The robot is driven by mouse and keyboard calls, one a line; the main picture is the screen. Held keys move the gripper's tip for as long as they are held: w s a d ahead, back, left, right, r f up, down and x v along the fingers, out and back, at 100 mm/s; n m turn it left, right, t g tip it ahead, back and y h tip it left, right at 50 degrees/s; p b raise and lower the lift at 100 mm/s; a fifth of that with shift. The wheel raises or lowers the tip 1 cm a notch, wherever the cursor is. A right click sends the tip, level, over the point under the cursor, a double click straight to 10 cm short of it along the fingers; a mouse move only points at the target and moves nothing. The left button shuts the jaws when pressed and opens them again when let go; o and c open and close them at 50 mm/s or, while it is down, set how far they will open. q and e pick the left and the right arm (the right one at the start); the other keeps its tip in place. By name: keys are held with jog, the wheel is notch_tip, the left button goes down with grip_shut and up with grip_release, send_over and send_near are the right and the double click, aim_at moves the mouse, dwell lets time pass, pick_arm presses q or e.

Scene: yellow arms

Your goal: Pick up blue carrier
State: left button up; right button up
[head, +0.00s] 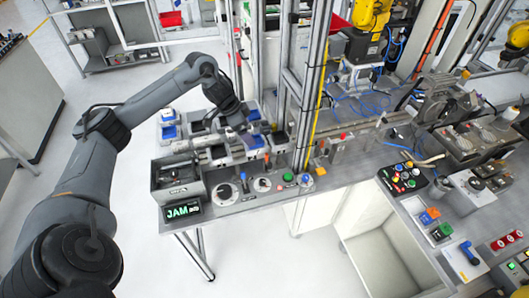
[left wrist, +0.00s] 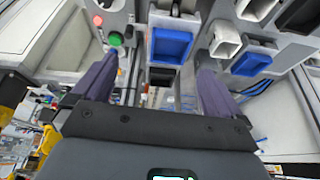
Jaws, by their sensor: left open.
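My left arm reaches in from the left in the head view, with its gripper (head: 250,128) low over the workbench among small carriers. In the left wrist view the left gripper (left wrist: 155,60) has its two purple-grey fingers spread wide. A blue carrier (left wrist: 170,44) with a light frame sits between and just beyond the fingertips; I cannot tell whether they touch it. A second blue carrier (left wrist: 251,63) lies to its right, outside the fingers. In the head view, blue carriers (head: 169,132) stand at the bench's left end, and one (head: 252,141) shows by the gripper. My right gripper is not in view.
A grey box with a JAM display (head: 183,211) stands at the bench's front left. Round button panels (head: 228,193) line the front edge. Metal frame posts (head: 309,100) rise close to the gripper's right. Yellow robot arms (head: 370,15) stand farther back.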

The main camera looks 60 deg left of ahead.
aim_at(261, 146)
pick_arm(q)
jog(key=shift+s+a+r+n, duration=0.1)
jog(key=shift+a+r+n, duration=0.05)
jog(key=shift+a, duration=0.3)
jog(key=shift+s+a+r+n, duration=0.1)
jog(key=shift+a+n, duration=0.05)
jog(key=shift+a, duration=0.3)
jog(key=shift+x, duration=5.05)
jog(key=shift+w+d, duration=0.1)
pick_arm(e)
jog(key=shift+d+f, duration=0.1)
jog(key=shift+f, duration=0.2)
pick_arm(q)
jog(key=shift+c, duration=0.2)
jog(key=shift+r, duration=0.1)
jog(key=c, duration=1.2)
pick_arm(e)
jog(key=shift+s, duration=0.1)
pick_arm(q)
jog(key=shift+o, duration=0.2)
jog(key=shift+r, duration=0.15)
